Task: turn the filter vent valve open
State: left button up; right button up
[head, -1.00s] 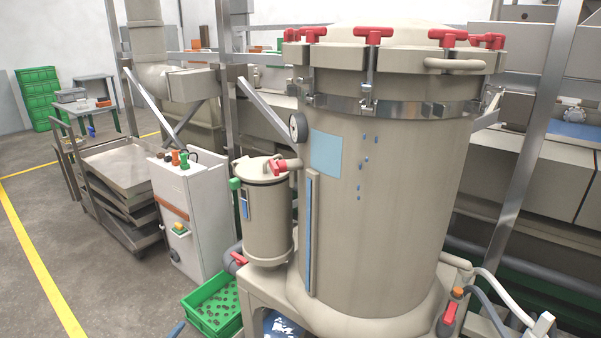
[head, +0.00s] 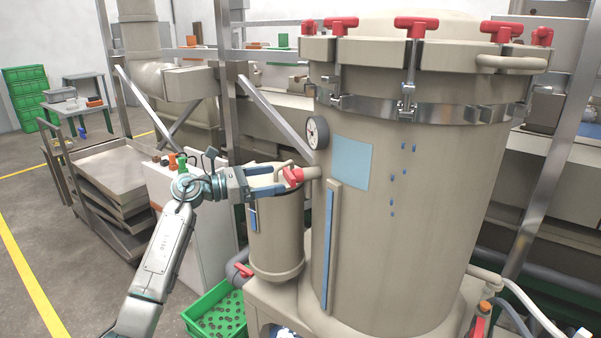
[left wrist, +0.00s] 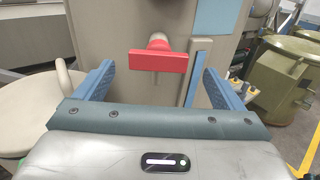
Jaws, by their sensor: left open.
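The vent valve has a red handle (head: 293,177) on a short beige pipe stub at the left side of the large beige filter vessel (head: 410,220), above the small canister (head: 277,235). My left gripper (head: 277,182) reaches in from the left. Its blue fingers are open and point at the red handle. In the left wrist view the red handle (left wrist: 158,61) lies crosswise, ahead of and between the open fingers (left wrist: 168,82), with a gap on both sides. I see no clear contact. My right gripper is in neither current view.
A round gauge (head: 317,132) and a blue panel (head: 352,162) are on the vessel near the valve. More red handles (head: 417,26) ring the lid. A green crate (head: 216,312) stands below. A steel post rises behind my left arm.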

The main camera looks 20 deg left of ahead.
aim_at(287, 177)
pick_arm(q)
jog(key=p+x, duration=0.2)
jog(key=x, duration=0.4)
jog(key=shift+w+d+r, duration=0.1)
jog(key=shift+w+d, duration=0.5)
jog(key=shift+d, duration=0.1)
pick_arm(e)
jog(key=s, duration=0.4)
jog(key=shift+s+d+f, duration=0.1)
jog(key=shift+s+f, duration=0.05)
jog(key=shift+s, duration=0.05)
pick_arm(q)
jog(key=c, duration=1)
